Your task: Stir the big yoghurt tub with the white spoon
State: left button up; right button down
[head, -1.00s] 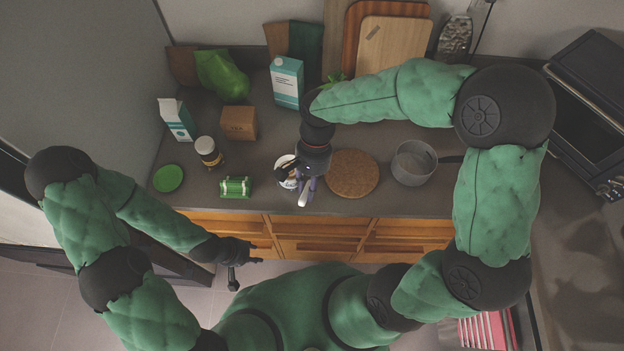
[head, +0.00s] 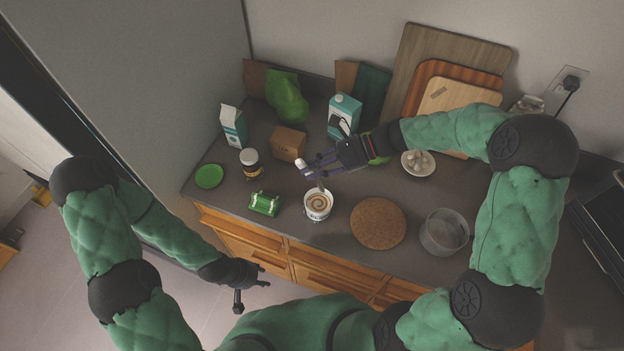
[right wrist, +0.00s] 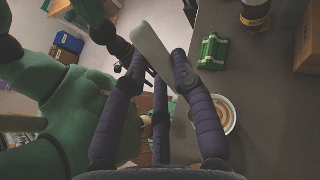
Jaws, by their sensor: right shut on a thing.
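The big yoghurt tub (head: 317,213) stands upright near the counter's front edge, its top open with a tan swirl on pale contents. Its rim also shows in the right wrist view (right wrist: 231,127), right of my fingers. My right gripper (head: 312,169) is shut on the white spoon (right wrist: 155,48), above and behind the tub. One pale end of the spoon (head: 301,164) sticks out past the fingers; a greyish part reaches down to the tub's far rim. I cannot tell whether it touches the yoghurt. My left gripper (head: 263,276) is open and empty, in front of the counter.
A cork mat (head: 378,223) and a pot (head: 444,232) are right. A brown box (head: 288,144), cartons (head: 344,115) and a bowl (head: 418,163) stand behind.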

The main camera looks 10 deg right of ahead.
aim_at(323, 188)
jog(key=shift+w, duration=0.2)
jog(key=shift+f+b, duration=4.15)
jog(key=shift+f, duration=1.85)
jog(key=shift+s, duration=0.1)
